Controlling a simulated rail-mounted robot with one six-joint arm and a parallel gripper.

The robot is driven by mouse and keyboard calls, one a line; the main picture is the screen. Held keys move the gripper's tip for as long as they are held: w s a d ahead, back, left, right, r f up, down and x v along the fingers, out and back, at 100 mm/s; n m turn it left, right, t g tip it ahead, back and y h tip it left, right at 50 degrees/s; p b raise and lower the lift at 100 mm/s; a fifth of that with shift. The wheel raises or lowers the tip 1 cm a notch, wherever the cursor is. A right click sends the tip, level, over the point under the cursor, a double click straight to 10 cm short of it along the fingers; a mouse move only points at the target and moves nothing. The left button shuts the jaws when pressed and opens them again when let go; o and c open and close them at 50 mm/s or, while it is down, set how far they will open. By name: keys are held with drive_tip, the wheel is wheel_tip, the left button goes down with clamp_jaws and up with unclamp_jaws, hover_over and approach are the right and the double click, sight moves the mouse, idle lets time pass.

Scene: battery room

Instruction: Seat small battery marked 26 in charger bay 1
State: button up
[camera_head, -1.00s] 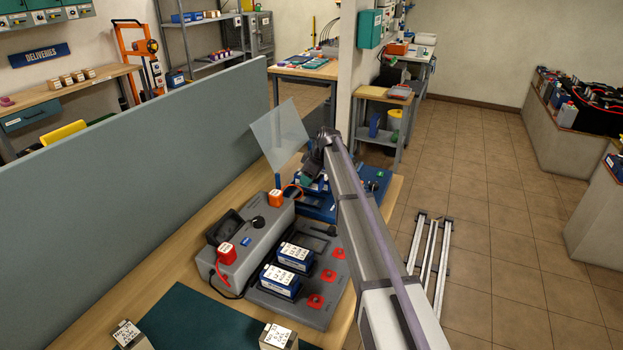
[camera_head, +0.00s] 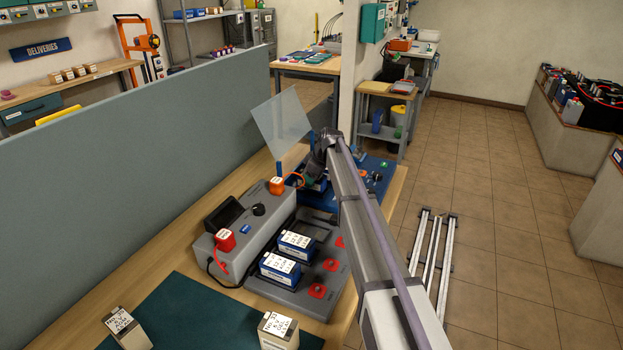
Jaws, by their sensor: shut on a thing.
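My gripper (camera_head: 314,178) is low at the blue bench unit at the far end of the bench, partly hidden by my own arm. It is shut on a small blue and white battery (camera_head: 318,186), of which only a little shows. Its marking cannot be read. The grey charger (camera_head: 252,228) stands nearer, with a dark screen and a black knob. Its bay plate (camera_head: 300,306) holds two blue batteries with white labels, one in the near bay (camera_head: 280,268) and one in the middle bay (camera_head: 296,246). The far bay (camera_head: 317,228) looks empty. Bay numbers are not legible.
A clear tilted shield (camera_head: 281,125) stands beside the blue unit (camera_head: 375,178). A red plug (camera_head: 225,240) and an orange plug (camera_head: 276,185) sit on the charger. A grey partition (camera_head: 130,160) runs behind.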

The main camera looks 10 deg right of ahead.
drive_tip(key=shift+f+b, duration=0.6)
idle(0.7)
drive_tip(key=o, duration=1)
drive_tip(key=shift+r, duration=0.1)
drive_tip(key=p+v, duration=1)
drive_tip(key=v, duration=0.1)
